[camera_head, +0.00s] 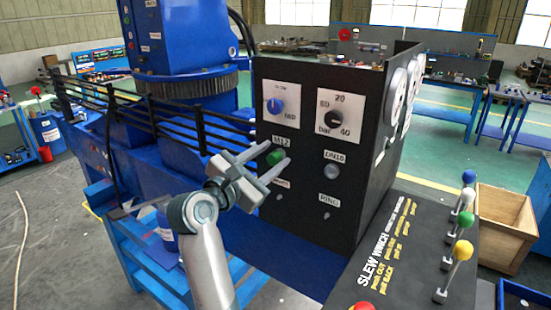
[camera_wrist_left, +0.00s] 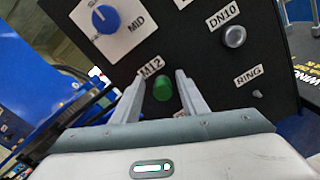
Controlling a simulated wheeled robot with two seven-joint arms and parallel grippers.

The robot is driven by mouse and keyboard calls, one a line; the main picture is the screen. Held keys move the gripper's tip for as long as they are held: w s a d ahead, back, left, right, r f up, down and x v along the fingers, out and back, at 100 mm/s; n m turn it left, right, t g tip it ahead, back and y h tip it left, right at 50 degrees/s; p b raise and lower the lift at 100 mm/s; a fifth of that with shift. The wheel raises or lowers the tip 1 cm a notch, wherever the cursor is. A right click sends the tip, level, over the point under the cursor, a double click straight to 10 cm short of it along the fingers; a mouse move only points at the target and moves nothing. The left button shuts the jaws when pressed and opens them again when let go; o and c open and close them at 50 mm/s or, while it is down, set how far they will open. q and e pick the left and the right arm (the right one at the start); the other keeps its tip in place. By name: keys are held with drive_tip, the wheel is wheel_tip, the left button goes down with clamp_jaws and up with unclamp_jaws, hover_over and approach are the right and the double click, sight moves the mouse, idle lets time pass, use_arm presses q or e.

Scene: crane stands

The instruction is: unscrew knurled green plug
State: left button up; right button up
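The knurled green plug (camera_head: 275,157) sits on the black panel (camera_head: 305,211) just below the M12 label. It also shows in the left wrist view (camera_wrist_left: 163,88), between the two fingers. My left gripper (camera_head: 266,165) is open in front of the panel, with one finger on each side of the plug. In the left wrist view the fingers (camera_wrist_left: 160,92) stand apart with a gap to the plug on both sides. I cannot tell whether the fingertips touch the panel. My right gripper is in neither view.
A blue knob (camera_head: 276,107) and a black knob (camera_head: 334,119) are above the plug. A silver DN10 fitting (camera_head: 331,171) is to its right. Black railings (camera_head: 160,125) run left of the panel. Levers with coloured balls (camera_head: 462,250) stand at the right.

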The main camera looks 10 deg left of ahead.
use_arm(q)
drive_tip(key=shift+s+d+f, duration=0.1)
drive_tip(key=shift+d+f, duration=0.4)
drive_tip(key=shift+m, duration=0.4)
drive_tip(key=shift+f+m, duration=0.1)
drive_tip(key=shift+m, duration=0.4)
drive_tip(key=shift+a+m, duration=0.1)
drive_tip(key=shift+m, duration=0.5)
drive_tip(key=shift+f+m, duration=0.1)
drive_tip(key=shift+m, duration=0.7)
